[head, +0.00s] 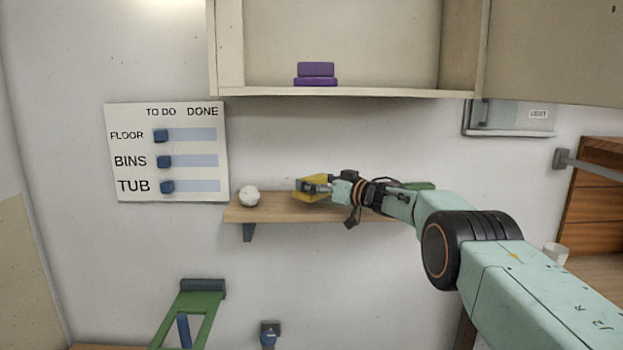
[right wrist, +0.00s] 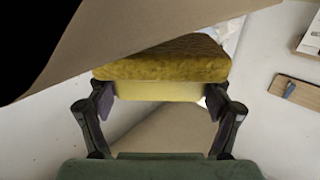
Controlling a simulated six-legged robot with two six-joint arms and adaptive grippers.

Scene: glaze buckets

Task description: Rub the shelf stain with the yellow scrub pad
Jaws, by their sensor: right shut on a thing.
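The yellow scrub pad (head: 313,181) is at the wooden wall shelf (head: 285,208), above its left-middle part. My right gripper (head: 316,188) is shut on the pad. In the right wrist view the pad (right wrist: 165,70) sits between the two fingers of the gripper (right wrist: 160,105), its yellow side facing the camera. I cannot tell whether the pad touches the shelf board. I cannot make out the stain in either view; the pad and arm cover part of the shelf. My left gripper does not show.
A white ball (head: 249,196) sits at the shelf's left end. A green item (head: 420,186) is on its right part, behind my arm. An open cabinet with purple blocks (head: 316,73) hangs above. A to-do board (head: 190,185) is on the wall at left.

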